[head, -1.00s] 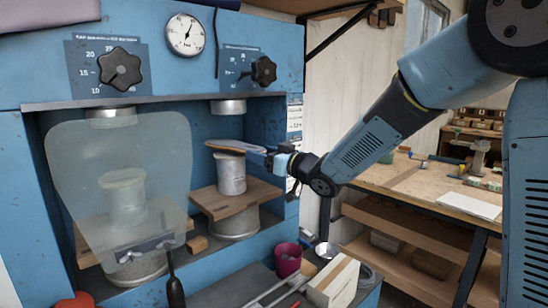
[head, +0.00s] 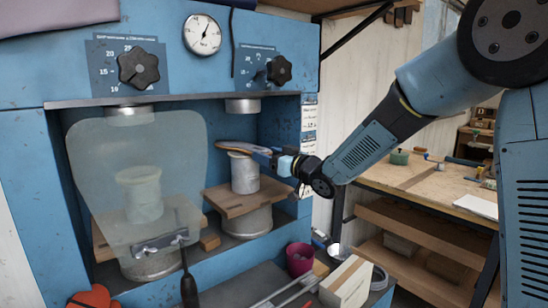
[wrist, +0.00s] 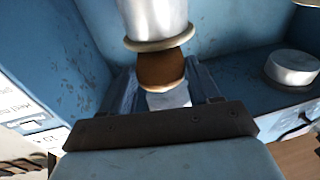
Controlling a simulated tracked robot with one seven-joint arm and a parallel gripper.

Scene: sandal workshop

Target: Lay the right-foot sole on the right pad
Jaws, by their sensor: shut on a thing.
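The sole (head: 240,147), tan-brown and thin, lies roughly flat across the top of the right pad (head: 245,177), a pale cylinder on a wooden board. My gripper (head: 274,153) is shut on the sole's right end. I cannot tell whether the sole rests on the pad or hangs just above it. The rest of the sole is hidden there.
A metal ram (head: 242,105) hangs above the right pad. A translucent shield (head: 138,180) covers the left station (head: 140,195). A maroon cup (head: 300,258) and a pale box (head: 346,283) stand in front. A workbench (head: 420,185) is at the right.

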